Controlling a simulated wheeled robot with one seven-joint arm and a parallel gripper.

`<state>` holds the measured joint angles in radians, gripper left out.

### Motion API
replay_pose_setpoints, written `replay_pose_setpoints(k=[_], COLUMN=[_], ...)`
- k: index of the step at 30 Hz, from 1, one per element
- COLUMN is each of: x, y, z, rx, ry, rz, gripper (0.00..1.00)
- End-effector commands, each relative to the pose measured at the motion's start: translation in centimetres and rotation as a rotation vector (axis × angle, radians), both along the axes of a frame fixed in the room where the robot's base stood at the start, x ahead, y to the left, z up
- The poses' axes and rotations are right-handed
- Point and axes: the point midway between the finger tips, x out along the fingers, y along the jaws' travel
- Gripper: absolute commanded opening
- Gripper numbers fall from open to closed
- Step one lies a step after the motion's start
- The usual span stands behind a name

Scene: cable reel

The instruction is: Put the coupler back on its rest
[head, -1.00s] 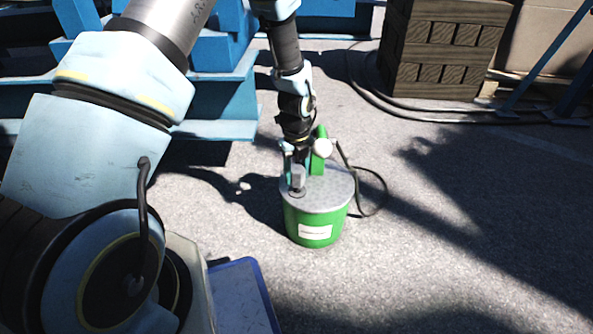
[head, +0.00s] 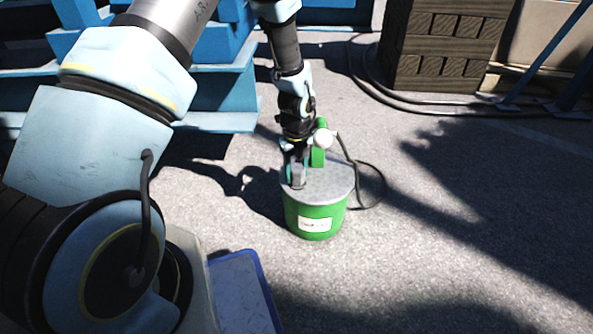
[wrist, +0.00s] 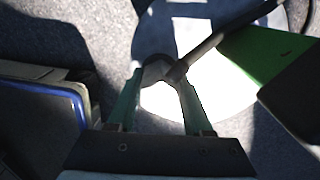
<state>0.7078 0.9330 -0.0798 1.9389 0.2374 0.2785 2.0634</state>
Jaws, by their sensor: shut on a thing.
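A green drum (head: 315,222) with a grey metal lid (head: 327,183) stands on the ground. A green upright bracket (head: 318,150) with a white round knob (head: 323,139) rises from the lid. My gripper (head: 297,182) points down over the lid's left part. In the wrist view its teal fingers (wrist: 160,92) are shut on the grey coupler (wrist: 156,70), from which a dark hose (wrist: 222,37) runs to the upper right. I cannot tell whether the coupler touches the lid. Its rest cannot be made out clearly; my gripper covers that area.
A black cable (head: 374,184) loops down beside the drum's right side. A blue-edged tray (head: 240,285) lies at the lower front. Blue racking (head: 215,100) stands behind on the left, and a stack of dark crates (head: 440,50) at the back. The ground to the right is clear.

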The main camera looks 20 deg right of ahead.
Motion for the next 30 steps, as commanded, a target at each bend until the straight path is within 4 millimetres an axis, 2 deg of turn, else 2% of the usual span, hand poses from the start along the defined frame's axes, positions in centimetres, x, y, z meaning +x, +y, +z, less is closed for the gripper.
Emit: replay_pose_setpoints(k=[14, 15, 24, 30], x=[0.04, 0.04, 0.04, 0.03], y=[-0.01, -0.01, 0.0, 0.01], z=[0.04, 0.05, 0.05, 0.03], rx=[0.0, -0.001, 0.0, 0.0], ry=[0.0, 0.0, 0.0, 0.0], rz=[0.0, 0.0, 0.0, 0.0], gripper=[0.0, 0.53, 0.86, 0.86])
